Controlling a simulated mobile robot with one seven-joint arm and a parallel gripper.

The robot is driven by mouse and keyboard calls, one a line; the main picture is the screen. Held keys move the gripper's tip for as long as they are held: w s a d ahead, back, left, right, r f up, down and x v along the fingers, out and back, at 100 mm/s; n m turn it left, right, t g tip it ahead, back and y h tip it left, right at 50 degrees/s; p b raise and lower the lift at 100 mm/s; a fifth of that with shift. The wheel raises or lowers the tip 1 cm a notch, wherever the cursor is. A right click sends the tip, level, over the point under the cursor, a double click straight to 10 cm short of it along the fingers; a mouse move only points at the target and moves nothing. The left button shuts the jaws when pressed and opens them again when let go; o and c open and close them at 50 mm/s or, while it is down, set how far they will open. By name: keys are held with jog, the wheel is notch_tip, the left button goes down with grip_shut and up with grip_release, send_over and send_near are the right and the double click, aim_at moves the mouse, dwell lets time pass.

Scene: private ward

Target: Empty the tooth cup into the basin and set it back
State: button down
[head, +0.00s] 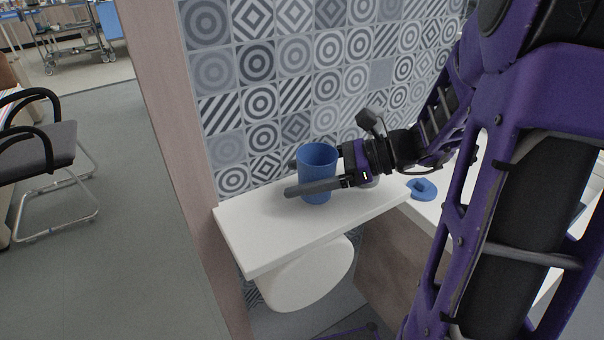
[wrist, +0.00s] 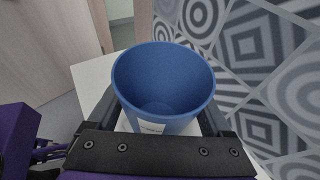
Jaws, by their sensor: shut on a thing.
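The blue tooth cup (head: 317,172) is upright over the white counter (head: 250,235), near the tiled wall. I cannot tell whether its base touches the counter. My gripper (head: 303,180) is shut on the cup, with one dark finger along each side. In the wrist view the cup (wrist: 163,78) shows its open mouth and inner bottom, with a pale label patch low on its near side. I cannot tell whether liquid is in it. A white rounded form (head: 305,280) sits under the counter; whether it is part of the basin is unclear.
A small blue object (head: 421,189) lies on the white surface right of my gripper. The patterned tile wall (head: 300,80) rises close behind the cup. The counter's left part is clear. A chair (head: 45,150) stands on the floor at far left.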

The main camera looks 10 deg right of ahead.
aim_at(320, 175)
jog(key=shift+f, duration=0.65)
grip_release()
jog(key=shift+p+v, duration=0.95)
jog(key=shift+v, duration=0.8)
jog(key=shift+p+v, duration=1.45)
jog(key=shift+v, duration=1.3)
